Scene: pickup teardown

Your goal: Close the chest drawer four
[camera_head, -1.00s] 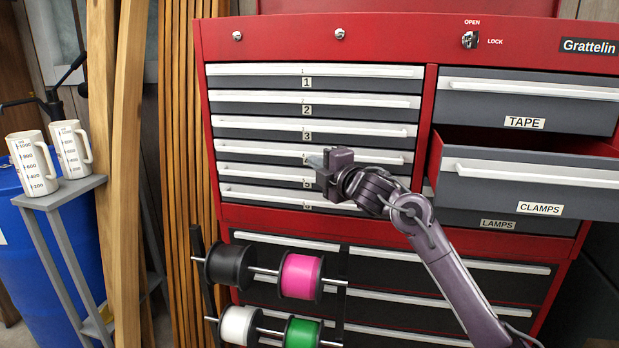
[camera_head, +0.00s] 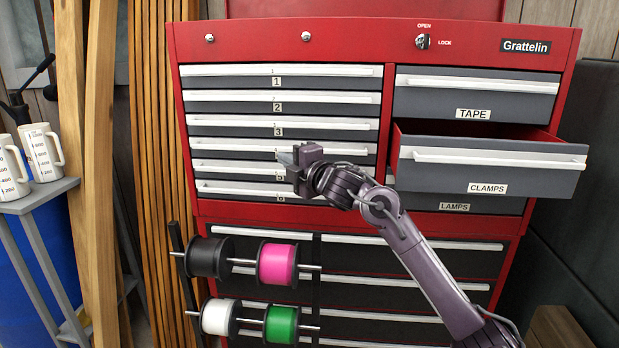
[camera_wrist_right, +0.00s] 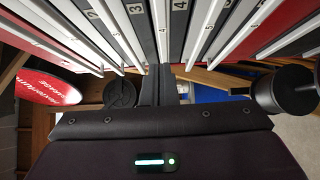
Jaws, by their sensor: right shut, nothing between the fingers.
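Drawer four (camera_head: 220,154) is the fourth slim grey drawer in the left column of the red chest, with a long white handle. Its front looks roughly in line with its neighbours; any small gap is hard to tell. My right gripper (camera_head: 287,157) is shut and empty, its tip in front of drawer four near the middle, hiding its label. In the right wrist view the shut fingers (camera_wrist_right: 162,82) point at the drawer fronts near drawer four (camera_wrist_right: 179,28). I cannot tell whether they touch. My left gripper is not in view.
The CLAMPS drawer (camera_head: 500,178) stands open to the right, near my right arm. The TAPE drawer (camera_head: 475,101) above looks shut. Spools (camera_head: 277,264) stick out on rods below left. Mugs (camera_head: 41,151) stand on a grey stand at far left.

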